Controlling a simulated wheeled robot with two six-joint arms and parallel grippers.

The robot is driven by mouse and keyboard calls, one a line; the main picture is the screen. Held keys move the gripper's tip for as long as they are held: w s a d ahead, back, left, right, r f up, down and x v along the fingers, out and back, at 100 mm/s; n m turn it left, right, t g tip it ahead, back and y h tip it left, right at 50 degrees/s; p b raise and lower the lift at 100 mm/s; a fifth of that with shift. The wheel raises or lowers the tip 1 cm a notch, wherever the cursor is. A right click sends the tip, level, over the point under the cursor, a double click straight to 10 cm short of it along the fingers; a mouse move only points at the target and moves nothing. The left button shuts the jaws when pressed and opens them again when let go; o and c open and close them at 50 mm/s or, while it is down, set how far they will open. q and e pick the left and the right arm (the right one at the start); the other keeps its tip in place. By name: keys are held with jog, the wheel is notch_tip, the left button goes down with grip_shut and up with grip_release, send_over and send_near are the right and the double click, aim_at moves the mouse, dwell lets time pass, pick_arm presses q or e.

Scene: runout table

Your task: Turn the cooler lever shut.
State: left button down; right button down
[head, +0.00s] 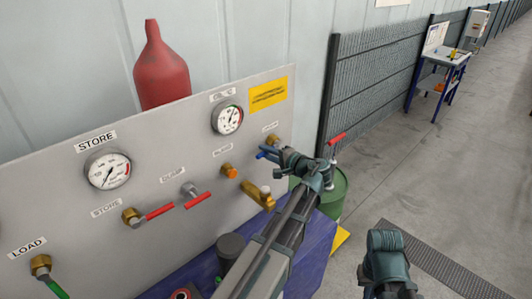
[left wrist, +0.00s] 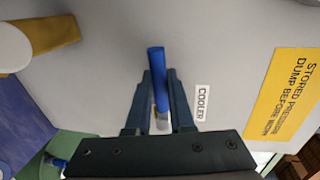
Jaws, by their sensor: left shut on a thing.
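The cooler lever is a blue handle (head: 264,152) on a brass valve (head: 272,139) at the right end of the grey panel. My left gripper (head: 273,154) is at this lever and shut on it. In the left wrist view the blue lever (left wrist: 156,62) stands between the two dark fingers (left wrist: 160,95), its blue end reaching past them. The COOLER label (left wrist: 201,102) is just right of the fingers there. My left gripper and wrist hide part of the lever in the head view. A part of my right arm shows at lower right; its fingers do not show.
The panel (head: 75,185) also carries red levers (head: 160,211), a green lever (head: 57,289), an orange knob (head: 229,170), a brass spout (head: 260,195) and two gauges (head: 108,170). A green drum (head: 333,195) stands right of my left arm. Open floor lies to the right.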

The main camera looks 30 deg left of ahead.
pick_arm(q)
jog(key=c, duration=0.8)
grip_release()
jog(key=shift+d, duration=0.1)
jog(key=p+v, duration=0.2)
jog(key=v, duration=1.1)
jog(key=shift+s+d+r+p, duration=0.1)
jog(key=shift+d+r+p, duration=0.1)
jog(key=shift+d+p, duration=0.15)
jog(key=shift+a+f, duration=0.1)
